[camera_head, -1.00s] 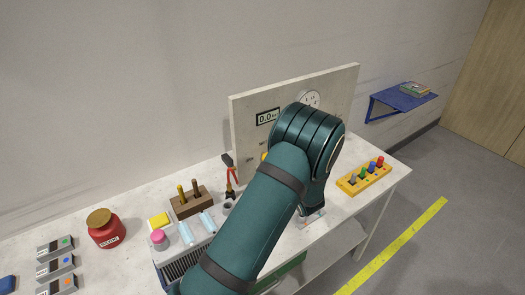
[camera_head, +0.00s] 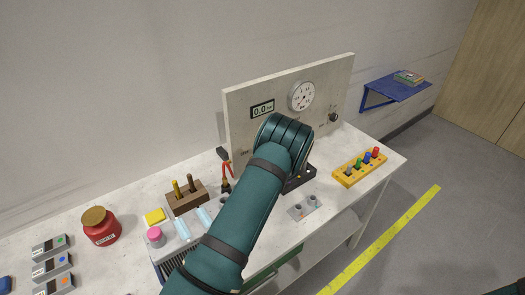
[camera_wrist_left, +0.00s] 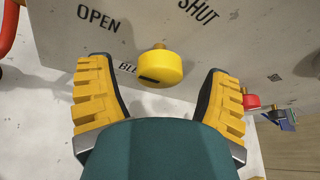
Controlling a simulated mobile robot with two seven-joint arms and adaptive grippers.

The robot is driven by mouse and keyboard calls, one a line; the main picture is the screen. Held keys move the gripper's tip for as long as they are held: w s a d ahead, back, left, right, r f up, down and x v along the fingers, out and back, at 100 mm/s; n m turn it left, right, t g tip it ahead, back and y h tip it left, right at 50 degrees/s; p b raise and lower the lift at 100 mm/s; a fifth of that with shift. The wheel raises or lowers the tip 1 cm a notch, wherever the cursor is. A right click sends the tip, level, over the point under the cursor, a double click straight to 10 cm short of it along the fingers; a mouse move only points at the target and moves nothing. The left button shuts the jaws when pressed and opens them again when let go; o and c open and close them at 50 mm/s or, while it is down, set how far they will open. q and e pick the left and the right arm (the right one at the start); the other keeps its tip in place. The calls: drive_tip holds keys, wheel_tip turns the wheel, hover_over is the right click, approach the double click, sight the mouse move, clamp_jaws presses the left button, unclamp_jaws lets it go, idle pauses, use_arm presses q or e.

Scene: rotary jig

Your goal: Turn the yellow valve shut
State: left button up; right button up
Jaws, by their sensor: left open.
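The yellow valve (camera_wrist_left: 161,69) is a round knob with a dark mark on its lower left side, standing out from a pale panel. In the left wrist view, OPEN is printed to its left and SHUT above it to the right. My left gripper (camera_wrist_left: 157,84) is open, one yellow-padded finger on each side of the knob, with gaps visible on both sides. In the head view my left arm hides the valve and the gripper. The upright panel (camera_head: 240,118) carries a gauge (camera_head: 302,96) and a display reading 0.0 (camera_head: 262,109).
Red-handled pliers (camera_head: 227,172) and a wooden block (camera_head: 187,202) with pegs stand left of my arm. A red jar (camera_head: 101,228) is further left. A yellow peg block (camera_head: 359,170) and a grey plate (camera_head: 304,207) lie to the right. Bare table lies between these two.

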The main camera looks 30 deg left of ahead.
use_arm(q)
drive_tip(key=shift+x, duration=0.9)
drive_tip(key=c, duration=1.2)
